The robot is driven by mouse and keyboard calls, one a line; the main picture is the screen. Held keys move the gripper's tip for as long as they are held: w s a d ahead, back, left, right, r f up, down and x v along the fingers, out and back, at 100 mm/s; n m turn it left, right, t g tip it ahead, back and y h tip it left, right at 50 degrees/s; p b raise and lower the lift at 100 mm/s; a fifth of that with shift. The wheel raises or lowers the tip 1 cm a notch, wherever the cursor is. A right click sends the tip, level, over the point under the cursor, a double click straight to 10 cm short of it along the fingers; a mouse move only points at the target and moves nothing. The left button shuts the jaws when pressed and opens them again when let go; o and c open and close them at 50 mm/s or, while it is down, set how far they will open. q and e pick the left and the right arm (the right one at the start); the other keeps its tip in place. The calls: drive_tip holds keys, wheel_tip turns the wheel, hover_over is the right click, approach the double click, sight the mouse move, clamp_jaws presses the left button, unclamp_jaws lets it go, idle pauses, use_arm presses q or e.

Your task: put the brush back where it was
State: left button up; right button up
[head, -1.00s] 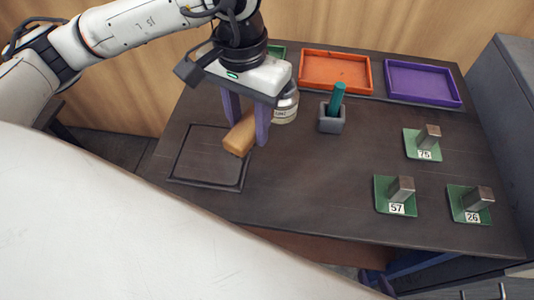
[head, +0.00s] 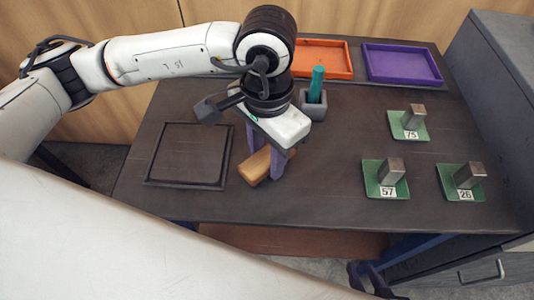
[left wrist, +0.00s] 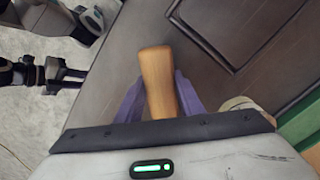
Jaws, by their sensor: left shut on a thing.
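The brush (head: 255,166), a plain tan wooden block, is between the purple fingers of my left gripper (head: 267,162). My left gripper is shut on it, over the dark table to the right of the square outlined tray. In the left wrist view the brush (left wrist: 157,80) sticks out lengthwise past the fingers (left wrist: 160,95). Its underside is hidden, and I cannot tell whether it touches the table. Dark finger-like parts at the bottom of the head view look like my right gripper (head: 369,279); their opening is unclear.
The dark square tray (head: 185,182) is empty. A grey holder (head: 314,108) with a teal cylinder (head: 317,82) stands behind. Orange (head: 322,73) and purple trays (head: 402,78) line the back. Metal blocks stand on green numbered plates (head: 387,193) at right. Bare table lies between.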

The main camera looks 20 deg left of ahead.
sight(267, 156)
use_arm(q)
drive_tip(key=shift+f, duration=0.2)
drive_tip(key=shift+f+b, duration=0.25)
drive_tip(key=shift+b, duration=0.15)
drive_tip(key=o, duration=1)
drive_tip(key=shift+r, duration=0.1)
wheel_tip(267, 156, up, 12)
drive_tip(key=shift+r, duration=0.2)
